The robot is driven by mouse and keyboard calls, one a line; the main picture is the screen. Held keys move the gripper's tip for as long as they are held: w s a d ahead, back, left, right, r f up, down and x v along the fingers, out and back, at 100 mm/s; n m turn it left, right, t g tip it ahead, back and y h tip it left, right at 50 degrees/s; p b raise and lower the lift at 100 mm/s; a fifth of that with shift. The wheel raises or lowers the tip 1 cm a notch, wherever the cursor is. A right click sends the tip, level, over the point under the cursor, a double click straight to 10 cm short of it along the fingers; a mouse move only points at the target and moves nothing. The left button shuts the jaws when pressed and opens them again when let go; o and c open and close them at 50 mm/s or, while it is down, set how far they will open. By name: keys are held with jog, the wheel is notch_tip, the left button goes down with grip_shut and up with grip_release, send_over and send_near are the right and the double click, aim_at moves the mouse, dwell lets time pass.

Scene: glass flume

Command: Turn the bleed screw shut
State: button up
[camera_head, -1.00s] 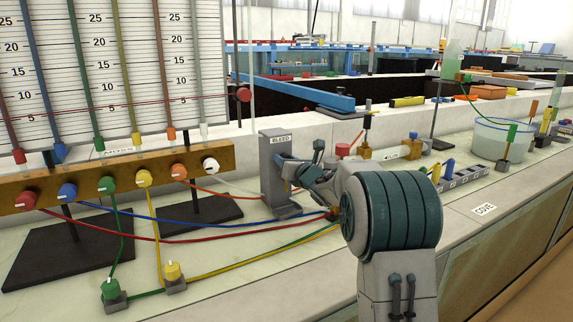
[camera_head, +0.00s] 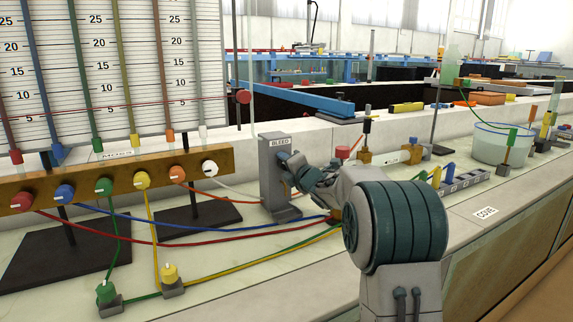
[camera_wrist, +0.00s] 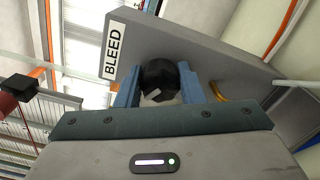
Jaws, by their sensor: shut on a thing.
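The bleed block (camera_head: 272,185) is a grey upright post with a BLEED label near its top, standing on the bench behind the coloured tubes. It also shows in the wrist view as a grey face with the BLEED label (camera_wrist: 114,50). The bleed screw is a dark, faceted round knob (camera_wrist: 160,80) on that face. My gripper (camera_wrist: 158,88) has its two blue fingers on either side of the knob, shut on it. In the head view my gripper (camera_head: 291,168) reaches the post's right side; the knob is hidden there by the fingers.
A wooden rail of coloured knobs (camera_head: 130,184) and a tube board (camera_head: 105,70) stand at left. Red, blue, green and yellow tubes cross the bench in front of the post. A water tub (camera_head: 490,143) and a small grey rack (camera_head: 462,180) stand at right.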

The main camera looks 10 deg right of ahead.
jog(key=m+p, duration=0.1)
jog(key=m, duration=0.4)
jog(key=shift+m+p, duration=0.3)
jog(key=m+p, duration=0.2)
jog(key=m, duration=0.3)
jog(key=shift+f+m, duration=0.15)
jog(key=shift+m, duration=0.25)
jog(key=o, duration=1)
jog(key=v, duration=1.4)
